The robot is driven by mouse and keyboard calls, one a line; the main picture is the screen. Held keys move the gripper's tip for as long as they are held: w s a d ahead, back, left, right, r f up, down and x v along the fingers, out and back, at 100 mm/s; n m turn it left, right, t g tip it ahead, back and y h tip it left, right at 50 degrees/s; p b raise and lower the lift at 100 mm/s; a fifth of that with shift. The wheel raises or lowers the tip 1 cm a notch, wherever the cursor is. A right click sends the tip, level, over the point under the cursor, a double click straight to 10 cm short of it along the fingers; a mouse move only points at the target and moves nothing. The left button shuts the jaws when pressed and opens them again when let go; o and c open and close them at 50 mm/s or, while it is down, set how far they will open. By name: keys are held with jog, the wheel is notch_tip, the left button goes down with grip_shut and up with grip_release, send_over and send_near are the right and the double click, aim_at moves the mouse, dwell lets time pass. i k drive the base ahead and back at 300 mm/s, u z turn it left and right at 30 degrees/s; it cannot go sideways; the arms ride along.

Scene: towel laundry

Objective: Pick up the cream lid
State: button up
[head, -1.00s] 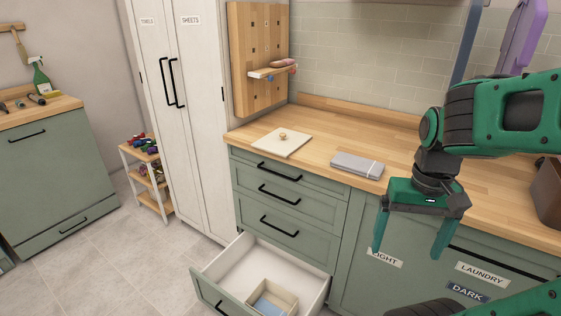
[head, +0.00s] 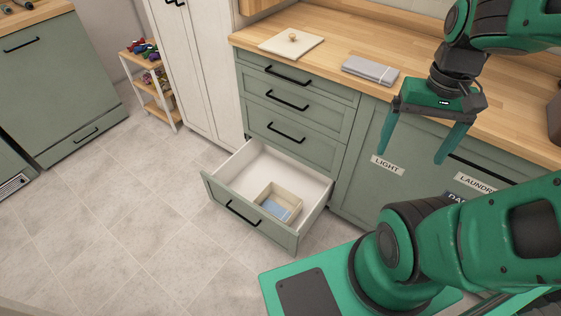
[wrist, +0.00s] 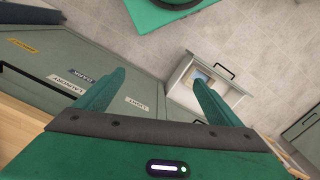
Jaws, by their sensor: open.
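The cream lid (head: 291,43) is a flat square panel with a small round wooden knob. It lies on the wooden counter at the back, above the drawer stack. My gripper (head: 412,158) is open and empty, pointing down in front of the counter's cabinet doors. It is to the right of the lid and apart from it. In the wrist view my gripper's two green fingers (wrist: 155,88) are spread with nothing between them. I cannot make out the lid in the wrist view.
The bottom drawer (head: 221,211) is pulled open and holds a cream box (head: 266,194) with something blue inside. A folded grey cloth (head: 370,71) lies on the counter (head: 330,52) right of the lid. A small shelf rack (head: 154,90) stands by the white cabinet (head: 204,75). The floor at left is clear.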

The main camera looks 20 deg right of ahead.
aim_at(290, 43)
jog(key=u, duration=1.8)
jog(key=k, duration=0.85)
jog(key=z, duration=1.35)
jog(key=i, duration=0.85)
jog(key=u, duration=0.05)
